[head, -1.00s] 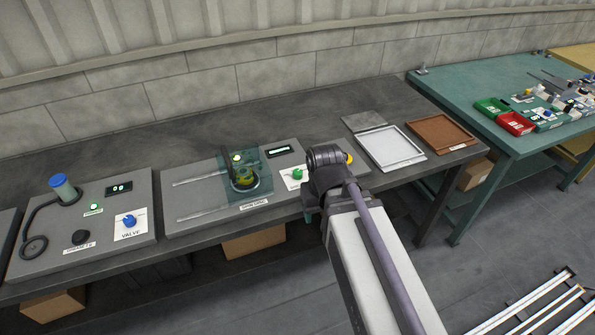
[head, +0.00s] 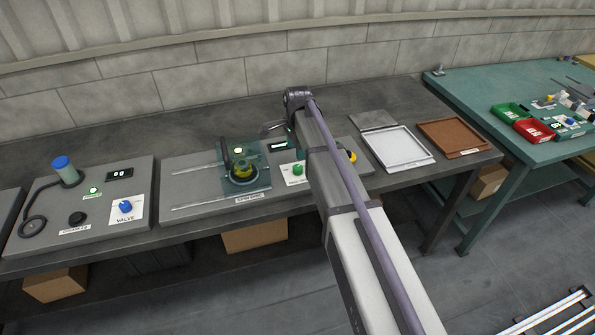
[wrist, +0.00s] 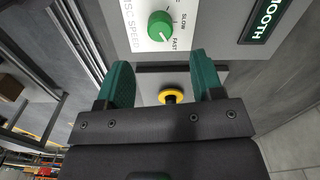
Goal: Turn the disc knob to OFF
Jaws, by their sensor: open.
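The green disc knob (head: 298,169) sits on a white label plate on the grey middle panel (head: 215,205). It shows larger at the top of the wrist view (wrist: 160,25), on a plate with "SPEED", "SLOW" and "FAST" lettering. Its pale mark appears to point towards FAST; the plate's upper end is cut off. My gripper (wrist: 163,80) is open and empty, with its two green fingers apart and the knob beyond their tips.
A yellow-ringed button (wrist: 172,96) shows between my fingers in the wrist view. Left of the knob, a clear guard (head: 262,182) covers a round part. A dark display (head: 285,146) lies behind the knob. A white tray (head: 400,147) stands to the right.

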